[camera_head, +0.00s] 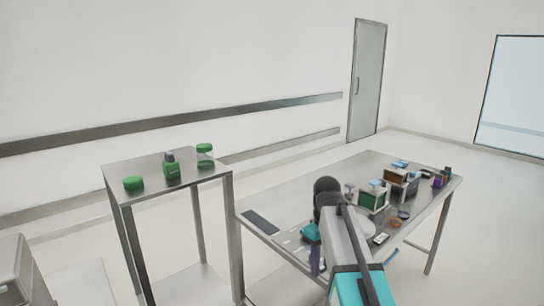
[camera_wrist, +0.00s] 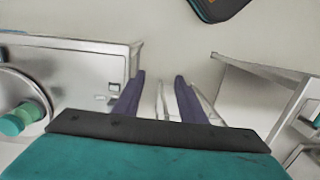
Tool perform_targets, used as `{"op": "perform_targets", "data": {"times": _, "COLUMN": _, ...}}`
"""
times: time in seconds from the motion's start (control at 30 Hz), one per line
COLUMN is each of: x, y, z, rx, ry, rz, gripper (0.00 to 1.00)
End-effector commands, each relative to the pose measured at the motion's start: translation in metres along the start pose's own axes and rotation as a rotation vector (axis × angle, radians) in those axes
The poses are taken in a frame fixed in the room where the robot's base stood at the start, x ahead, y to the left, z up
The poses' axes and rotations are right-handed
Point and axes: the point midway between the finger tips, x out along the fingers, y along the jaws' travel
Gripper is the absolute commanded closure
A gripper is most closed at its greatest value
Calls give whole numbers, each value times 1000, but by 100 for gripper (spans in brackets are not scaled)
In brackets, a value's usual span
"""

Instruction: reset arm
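My arm reaches over the near part of the long table (camera_head: 285,195) in the head view. My gripper (camera_head: 316,262) hangs at the table's near side there, small and partly hidden by my arm. In the wrist view my gripper (camera_wrist: 160,76) shows two purple fingers standing apart. Nothing is held between them; floor and thin table legs show through the gap.
A small metal table (camera_head: 140,168) at left carries a green lid (camera_head: 133,183), a green bottle (camera_head: 171,166) and a green-lidded jar (camera_head: 205,157). A green box (camera_head: 372,201), a brown-fronted box (camera_head: 397,174) and small items stand on the long table. A dark pad (camera_head: 260,222) lies at its left end.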

Motion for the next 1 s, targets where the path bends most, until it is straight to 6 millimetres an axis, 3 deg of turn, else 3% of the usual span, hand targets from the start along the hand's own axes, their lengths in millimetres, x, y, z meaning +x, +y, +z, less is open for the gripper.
{"op": "perform_targets", "data": {"times": 0.17, "x": 35, "y": -2, "z": 6, "rx": 2, "ry": -42, "rz": -32, "gripper": 62}}
{"op": "perform_targets", "data": {"times": 0.47, "x": 117, "y": -15, "z": 27, "rx": 8, "ry": -141, "rz": -109, "gripper": 62}}
{"op": "perform_targets", "data": {"times": 1.0, "x": 257, "y": -51, "z": 81, "rx": 44, "ry": -285, "rz": -216, "gripper": 62}}
